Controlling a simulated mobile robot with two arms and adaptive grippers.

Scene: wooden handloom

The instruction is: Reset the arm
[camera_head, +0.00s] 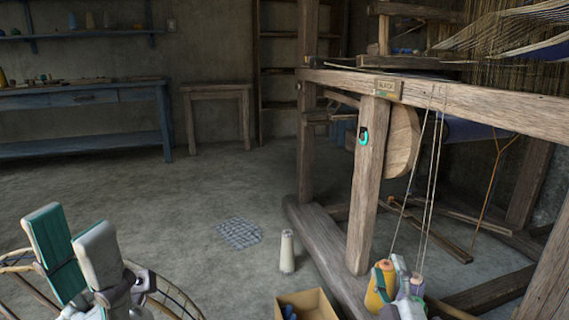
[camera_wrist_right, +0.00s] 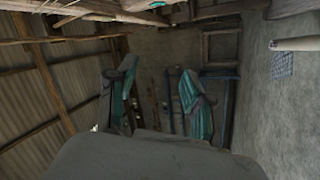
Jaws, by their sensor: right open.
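My left gripper (camera_head: 70,232) is at the lower left of the head view, its two teal-padded fingers upright and apart with nothing seen between them.
The wooden loom frame (camera_head: 364,190) fills the right, with cords (camera_head: 428,170) running down to the spools. A pale cone (camera_head: 287,251) and an open box (camera_head: 306,305) stand on the floor. A blue bench (camera_head: 75,143) is at the far left.

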